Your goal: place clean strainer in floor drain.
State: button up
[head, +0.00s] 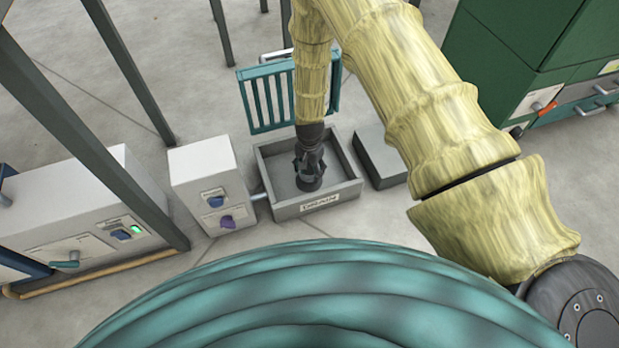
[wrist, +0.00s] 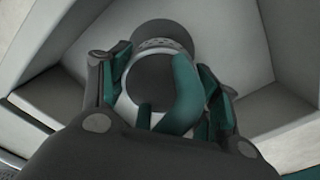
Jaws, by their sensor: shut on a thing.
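My gripper (head: 309,181) points down inside the grey box labelled DRAIN (head: 320,203), near the middle of its floor. In the wrist view, my gripper (wrist: 160,95) is shut on the strainer (wrist: 150,82), a round piece with a dark middle, a pale perforated rim and a teal curved handle (wrist: 187,95). A dark round area, seemingly the drain opening (wrist: 160,32), shows just beyond the rim. I cannot tell whether the strainer touches it or sits in it. In the head view my gripper hides the strainer and the opening.
A teal slatted grate (head: 268,100) stands upright behind the box. A control box with knobs (head: 212,185) is to its left, a low grey block (head: 381,156) to its right. Green cabinets (head: 530,60) stand at right. A large teal coil (head: 320,300) fills the front.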

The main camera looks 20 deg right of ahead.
aim_at(309, 175)
jog(key=shift+f+b, duration=0.9)
jog(key=shift+f, duration=1.2)
jog(key=shift+f, duration=0.15)
jog(key=o, duration=1.1)
jog(key=shift+c, duration=0.2)
notch_tip(309, 175, up, 12)
jog(key=p, duration=0.6)
